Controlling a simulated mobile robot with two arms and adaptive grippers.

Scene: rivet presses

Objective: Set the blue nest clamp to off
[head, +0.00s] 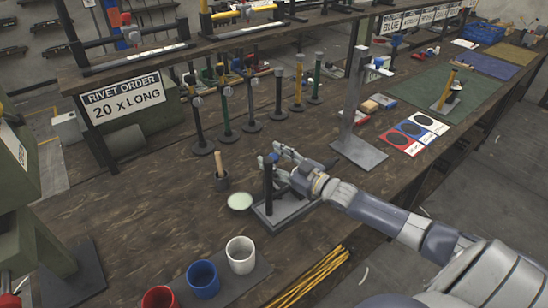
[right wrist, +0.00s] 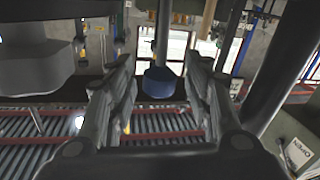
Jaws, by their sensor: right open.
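A round dark-blue knob (right wrist: 159,82), which looks like the blue nest clamp, shows in the right wrist view between my fingers. My right gripper (right wrist: 160,95) is open, with one finger on each side of the knob and visible space on both sides. In the head view my right gripper (head: 278,158) is over a small stand with a grey base (head: 287,211) and a dark post (head: 268,188). A bit of blue shows by the fingertips there. The clamp's setting cannot be read. My left gripper is not in view.
Red, blue (head: 202,279) and white cups (head: 241,255) stand in front of the stand. Yellow rods (head: 310,280) lie right of them. A grey press (head: 358,150) stands behind right.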

